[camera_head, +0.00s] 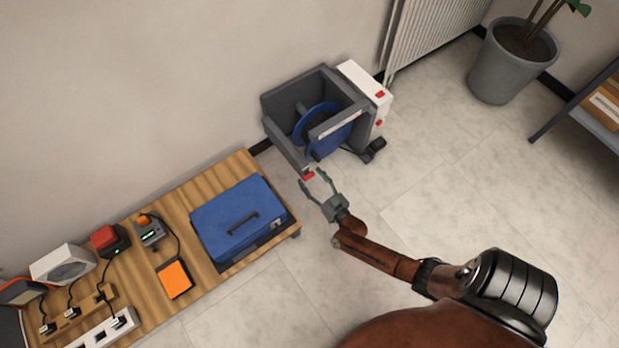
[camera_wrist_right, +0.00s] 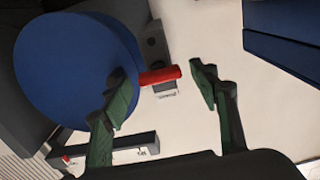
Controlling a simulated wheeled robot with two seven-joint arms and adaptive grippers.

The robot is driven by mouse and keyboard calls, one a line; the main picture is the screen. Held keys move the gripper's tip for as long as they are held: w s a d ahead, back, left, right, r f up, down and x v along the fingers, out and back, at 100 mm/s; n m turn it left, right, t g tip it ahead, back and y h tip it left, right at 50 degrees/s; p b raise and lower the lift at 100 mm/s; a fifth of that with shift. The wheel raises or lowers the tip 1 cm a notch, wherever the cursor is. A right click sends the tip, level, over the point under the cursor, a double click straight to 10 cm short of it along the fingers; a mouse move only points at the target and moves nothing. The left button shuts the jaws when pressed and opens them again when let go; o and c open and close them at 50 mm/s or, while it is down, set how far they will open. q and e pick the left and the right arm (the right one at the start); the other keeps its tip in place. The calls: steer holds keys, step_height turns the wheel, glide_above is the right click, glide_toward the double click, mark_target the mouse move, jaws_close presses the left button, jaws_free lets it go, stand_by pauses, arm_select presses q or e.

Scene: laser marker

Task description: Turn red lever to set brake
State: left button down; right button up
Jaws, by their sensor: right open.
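The red lever (camera_head: 308,175) sticks out at the lower front corner of a grey machine (camera_head: 287,148) with a blue disc inside. In the right wrist view the red lever (camera_wrist_right: 160,75) lies between the fingertips, beyond them, its left end near the left finger. My right gripper (camera_head: 318,181) is open with its fingers on either side of the lever in the head view. It also shows in the right wrist view (camera_wrist_right: 160,82), empty. I cannot tell whether a finger touches the lever. My left gripper is not in view.
A wooden bench (camera_head: 205,283) stands left of the machine, with a blue case (camera_head: 238,215) near its right end and several small devices farther left. A radiator (camera_head: 432,35) and a potted plant (camera_head: 512,60) are at the upper right.

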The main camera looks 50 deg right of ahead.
steer(key=shift+w+r, duration=0.1)
steer(key=shift+c, duration=0.4)
steer(key=c, duration=1)
steer(key=shift+d, duration=0.15)
steer(key=shift+c, duration=0.4)
